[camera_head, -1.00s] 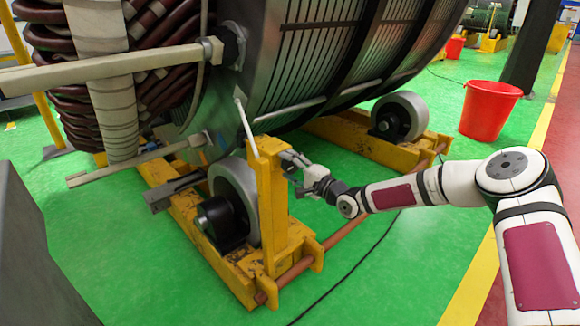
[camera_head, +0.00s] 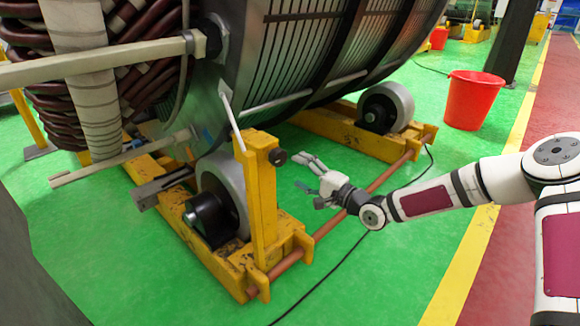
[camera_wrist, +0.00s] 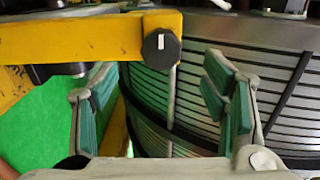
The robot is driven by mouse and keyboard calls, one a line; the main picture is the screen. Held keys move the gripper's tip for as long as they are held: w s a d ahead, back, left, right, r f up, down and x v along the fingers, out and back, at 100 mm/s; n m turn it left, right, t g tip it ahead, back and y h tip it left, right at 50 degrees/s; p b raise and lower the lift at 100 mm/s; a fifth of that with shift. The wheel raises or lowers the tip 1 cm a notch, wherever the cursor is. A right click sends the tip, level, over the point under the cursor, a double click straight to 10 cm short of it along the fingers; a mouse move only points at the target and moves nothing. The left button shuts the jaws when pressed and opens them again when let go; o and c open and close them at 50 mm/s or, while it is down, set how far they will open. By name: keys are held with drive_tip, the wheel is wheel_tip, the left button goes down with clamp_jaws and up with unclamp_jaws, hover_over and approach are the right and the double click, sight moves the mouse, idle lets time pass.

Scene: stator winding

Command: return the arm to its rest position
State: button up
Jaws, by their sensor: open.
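My gripper (camera_head: 307,172) is open and empty, just right of the yellow upright post (camera_head: 262,195) of the stator stand. It also shows in the wrist view (camera_wrist: 158,88), with green-padded fingers apart on both sides. A black knob (camera_head: 277,157) sits on the post's upper right side. In the wrist view the knob (camera_wrist: 160,48) has a white mark that stands upright, and lies ahead of the fingers with a gap. My arm reaches in from the right edge of the head view.
The large stator (camera_head: 290,60) rests on rollers (camera_head: 223,190) above yellow stand beams. A copper-coloured bar (camera_head: 350,198) and a black cable (camera_head: 340,268) run below my gripper. A red bucket (camera_head: 473,100) stands at the right.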

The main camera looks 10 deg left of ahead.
drive_tip(key=shift+v, duration=0.8)
drive_tip(key=shift+f, duration=0.1)
